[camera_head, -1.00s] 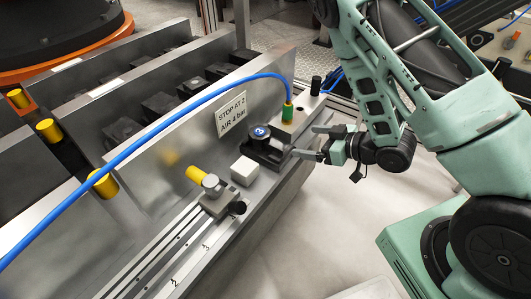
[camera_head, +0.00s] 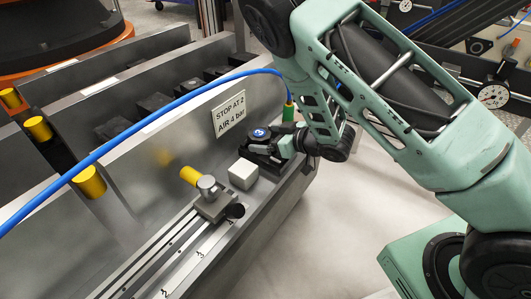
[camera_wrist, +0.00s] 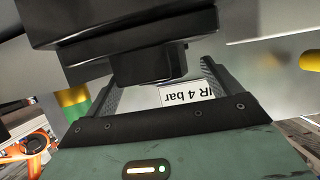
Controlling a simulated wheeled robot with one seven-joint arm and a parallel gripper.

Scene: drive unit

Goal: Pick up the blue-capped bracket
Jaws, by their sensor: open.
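The blue-capped bracket (camera_head: 258,145) is a black block with a round blue cap on top, on the metal ledge beside the sign in the head view. My gripper (camera_head: 279,145) is at its right side, partly hidden by my arm. In the wrist view the bracket's dark body (camera_wrist: 130,40) fills the upper middle. The jaws of my gripper (camera_wrist: 163,78) are open, one finger on each side of the bracket's lower black part. I cannot tell whether either finger touches it.
A blue hose (camera_head: 130,140) runs to a green fitting (camera_head: 288,110) just behind the bracket. The sign (camera_head: 230,109) is on the metal wall.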

